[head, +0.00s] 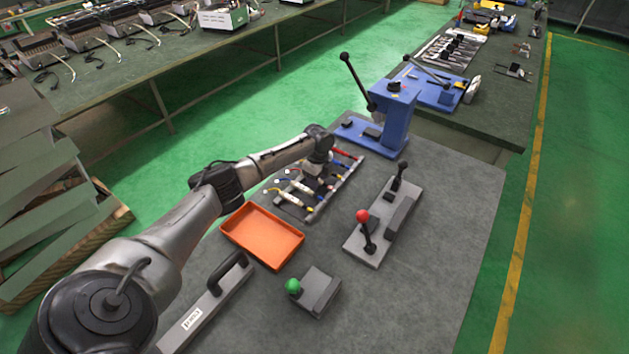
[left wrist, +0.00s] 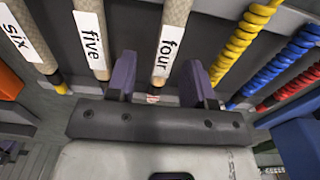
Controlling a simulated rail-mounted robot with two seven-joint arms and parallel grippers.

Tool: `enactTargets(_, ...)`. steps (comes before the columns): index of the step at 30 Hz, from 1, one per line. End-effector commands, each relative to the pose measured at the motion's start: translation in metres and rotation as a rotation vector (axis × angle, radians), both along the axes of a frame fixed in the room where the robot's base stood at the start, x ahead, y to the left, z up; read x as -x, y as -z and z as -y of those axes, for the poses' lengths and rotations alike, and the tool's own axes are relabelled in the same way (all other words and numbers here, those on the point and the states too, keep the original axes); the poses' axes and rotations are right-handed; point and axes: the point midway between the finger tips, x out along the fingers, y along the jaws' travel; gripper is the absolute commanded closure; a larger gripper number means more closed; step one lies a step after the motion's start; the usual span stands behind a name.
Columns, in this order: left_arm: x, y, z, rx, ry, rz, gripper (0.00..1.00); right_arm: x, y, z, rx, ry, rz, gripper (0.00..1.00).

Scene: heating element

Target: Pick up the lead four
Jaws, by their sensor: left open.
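The lead four (left wrist: 172,38) has a white label reading "four" and shows upper middle in the left wrist view. My left gripper (left wrist: 160,66) is open, with its two purple fingers on either side of the lower end of lead four; I cannot tell whether they touch it. In the head view my left gripper (head: 317,168) is over the lead rack (head: 322,206) and hides part of it. Lead five (left wrist: 91,40) and lead six (left wrist: 25,38) lie to the left of lead four. My right gripper is not in view.
Blue (left wrist: 272,60), yellow and red coiled leads lie to the right of lead four. An orange tray (head: 262,236) is in front of the rack. A red-knobbed fixture (head: 385,222), a green-knobbed block (head: 318,292) and a blue press (head: 397,122) stand around it.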

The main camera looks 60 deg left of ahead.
Motion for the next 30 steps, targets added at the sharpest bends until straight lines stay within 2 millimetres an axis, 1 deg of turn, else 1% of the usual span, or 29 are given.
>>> enactTargets(4, 0.0000, -0.0006, -0.0001, 0.000, 0.000, 0.000, 0.53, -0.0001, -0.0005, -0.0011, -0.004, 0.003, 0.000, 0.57)
enactTargets(18, 0.0001, -0.0009, -0.0003, 0.000, 0.000, 0.000, 0.98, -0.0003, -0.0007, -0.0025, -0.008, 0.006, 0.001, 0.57)
enactTargets(19, 0.0001, -0.0009, -0.0003, 0.000, 0.000, 0.000, 1.00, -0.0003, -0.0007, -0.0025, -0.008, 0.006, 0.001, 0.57)
enactTargets(26, 0.0000, -0.0011, -0.0003, 0.000, 0.000, 0.000, 1.00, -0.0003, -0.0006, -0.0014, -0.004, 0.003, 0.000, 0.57)
enactTargets(30, -0.0002, -0.0078, -0.0006, -0.001, 0.000, 0.002, 1.00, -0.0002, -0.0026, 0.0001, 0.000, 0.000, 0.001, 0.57)
